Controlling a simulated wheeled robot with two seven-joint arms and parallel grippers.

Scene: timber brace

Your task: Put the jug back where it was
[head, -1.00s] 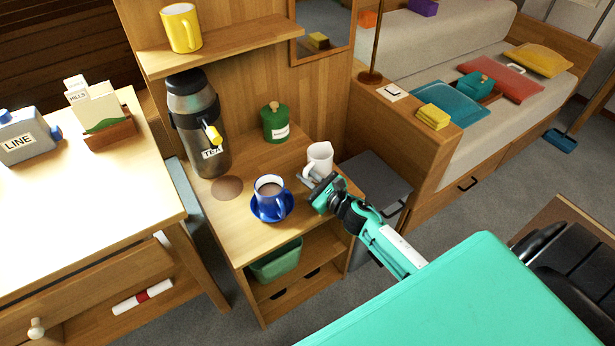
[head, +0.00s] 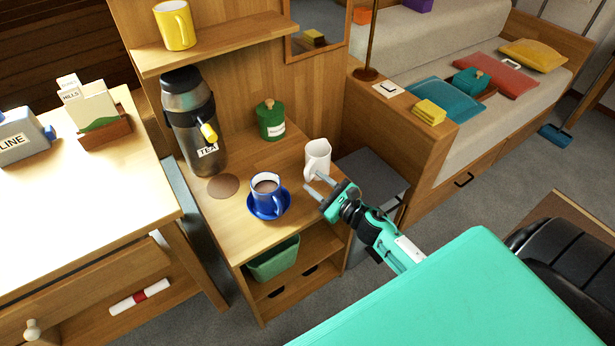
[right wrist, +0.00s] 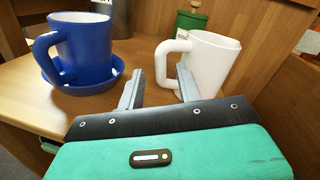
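The white jug (head: 317,158) stands upright on the wooden counter (head: 232,218), near its right edge. In the right wrist view the jug (right wrist: 212,65) has its handle towards my gripper. My right gripper (head: 317,187) is open and empty, just in front of the jug. In the right wrist view its fingertips (right wrist: 160,75) are spread, with the handle seen in the gap just beyond them; I cannot tell whether they touch it. A round brown patch (head: 223,186) lies bare on the counter at left. My left gripper is not in view.
A blue mug on a saucer (head: 267,196) stands close to the left of my right gripper. The tea flask (head: 192,125) and a green canister (head: 271,120) stand behind. A yellow mug (head: 173,27) is on the shelf above. A dark grey box (head: 372,178) stands right of the counter.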

